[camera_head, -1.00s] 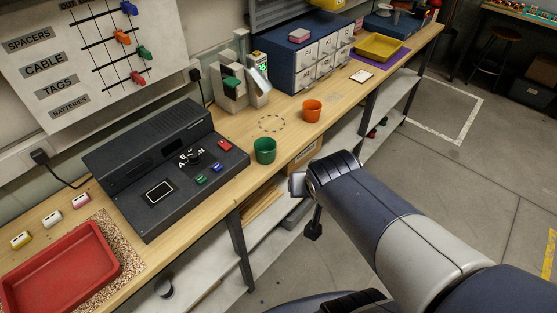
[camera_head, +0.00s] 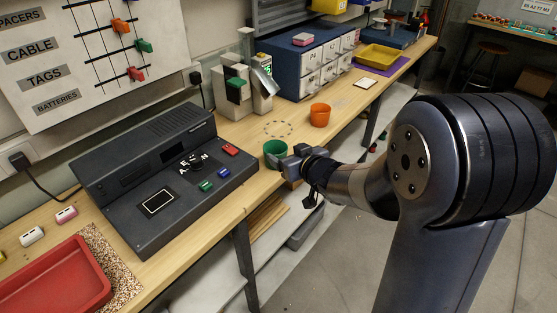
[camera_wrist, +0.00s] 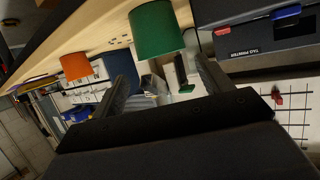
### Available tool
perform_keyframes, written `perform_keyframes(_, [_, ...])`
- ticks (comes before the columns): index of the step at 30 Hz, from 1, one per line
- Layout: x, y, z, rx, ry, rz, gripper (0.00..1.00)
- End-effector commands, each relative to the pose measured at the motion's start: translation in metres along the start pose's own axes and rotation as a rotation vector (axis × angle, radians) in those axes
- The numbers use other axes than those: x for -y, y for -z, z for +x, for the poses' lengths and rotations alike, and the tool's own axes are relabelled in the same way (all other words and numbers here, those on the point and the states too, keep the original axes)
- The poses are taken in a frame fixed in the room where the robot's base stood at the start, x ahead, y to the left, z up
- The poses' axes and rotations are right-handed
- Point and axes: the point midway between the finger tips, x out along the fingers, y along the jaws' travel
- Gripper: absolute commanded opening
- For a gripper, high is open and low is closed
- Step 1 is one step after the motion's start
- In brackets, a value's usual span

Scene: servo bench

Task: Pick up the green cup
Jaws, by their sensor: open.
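The green cup (camera_head: 273,152) stands on the wooden bench, near its front edge and right of the dark console. My gripper (camera_head: 291,161) is at the cup's right side in the head view, its tips partly hidden by the cup and wrist. In the wrist view, which looks upside down, the green cup (camera_wrist: 157,32) lies ahead, between the lines of the two spread fingers (camera_wrist: 162,72). The gripper is open and I see nothing held. I cannot tell whether a finger touches the cup.
An orange cup (camera_head: 320,115) stands behind and right of the green cup. The dark console (camera_head: 150,185) is close on the left. A dashed circle (camera_head: 278,128) marks bare bench behind. A grey dispenser (camera_head: 240,85) and blue drawer unit (camera_head: 290,70) stand further back.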

Motion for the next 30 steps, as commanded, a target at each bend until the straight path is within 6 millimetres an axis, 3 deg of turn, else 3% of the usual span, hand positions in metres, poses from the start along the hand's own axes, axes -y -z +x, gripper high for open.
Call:
perform_keyframes(19, [0.003,-0.003,0.068,0.001,-0.002,0.001,0.74])
perform_keyframes(30, [0.002,-0.003,0.076,0.001,-0.003,0.000,0.73])
